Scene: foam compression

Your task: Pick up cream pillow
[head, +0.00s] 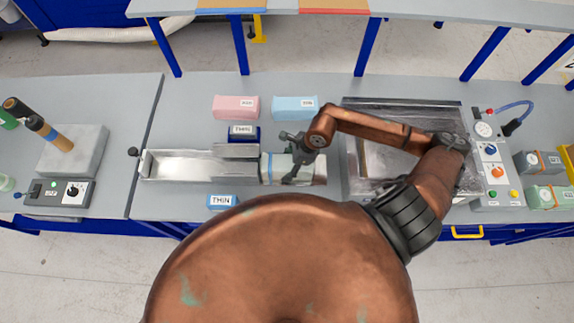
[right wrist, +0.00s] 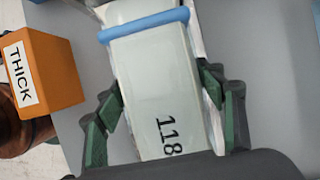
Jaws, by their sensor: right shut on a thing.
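The cream pillow is a pale, slightly greenish-white block with a blue band; in the head view (head: 279,168) it lies at the right end of a long metal trough (head: 190,166). In the right wrist view the pillow (right wrist: 150,80) fills the middle, with "118" printed near its lower end. My right gripper (head: 292,168) is shut on it, with green-padded fingers (right wrist: 163,110) on both sides in the right wrist view. A pale wall runs close along the pillow's right side there. I cannot tell whether the pillow is lifted. My left gripper is not in view.
A pink block (head: 236,107) and a light blue block (head: 295,108) stand behind the trough. A blue block marked THIN (head: 221,202) is in front. An orange THICK block (right wrist: 42,72) shows in the wrist view. A dark-framed metal basin (head: 400,104) and control panel (head: 490,150) are right.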

